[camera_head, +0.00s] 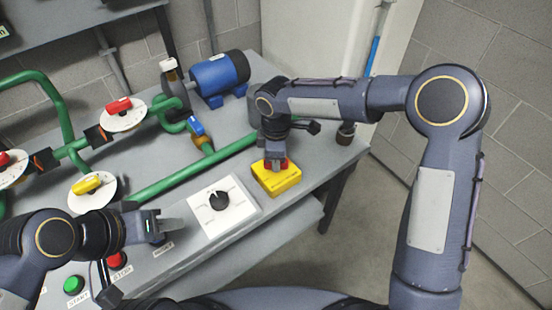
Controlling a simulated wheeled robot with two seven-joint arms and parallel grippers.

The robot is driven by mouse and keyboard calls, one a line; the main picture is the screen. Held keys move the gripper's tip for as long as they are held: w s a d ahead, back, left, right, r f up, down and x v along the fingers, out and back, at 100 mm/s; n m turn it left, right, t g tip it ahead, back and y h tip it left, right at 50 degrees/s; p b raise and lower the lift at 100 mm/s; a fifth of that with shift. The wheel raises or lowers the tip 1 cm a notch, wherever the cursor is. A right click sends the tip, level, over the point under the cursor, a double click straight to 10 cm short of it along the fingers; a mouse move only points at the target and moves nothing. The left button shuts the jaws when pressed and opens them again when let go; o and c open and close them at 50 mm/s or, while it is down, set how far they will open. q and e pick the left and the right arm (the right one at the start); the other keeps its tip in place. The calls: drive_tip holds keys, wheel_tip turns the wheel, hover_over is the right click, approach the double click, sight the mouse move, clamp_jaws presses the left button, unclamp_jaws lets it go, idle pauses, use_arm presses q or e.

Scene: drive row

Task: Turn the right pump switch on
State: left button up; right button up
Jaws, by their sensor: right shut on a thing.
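A yellow switch box (277,180) with a red switch (270,163) on top sits on the bench near its right front edge. My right gripper (276,160) reaches down from above and is shut on the red switch, partly hiding it; its exact position cannot be read. A blue pump motor (220,75) stands behind, at the back of the bench. My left gripper (170,229) is over the front of the bench, left of the white dial plate, apart from the yellow box; its finger opening is unclear.
A black knob on a white plate (240,209) lies between my grippers. Green pipes (165,180) with red, yellow and blue valve handles run across the bench. A green button (73,285) and red button (116,260) are at the front left. Clear floor lies right of the bench.

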drive_tip(key=m, duration=0.5)
drive_tip(key=shift+m, duration=0.3)
drive_tip(key=m, duration=0.4)
drive_tip(key=shift+m+b, duration=0.4)
drive_tip(key=o, duration=1)
drive_tip(key=shift+r, duration=0.15)
wheel_tip(320, 180, up, 8)
drive_tip(key=shift+f+p, duration=0.2)
drive_tip(key=shift+p, duration=0.15)
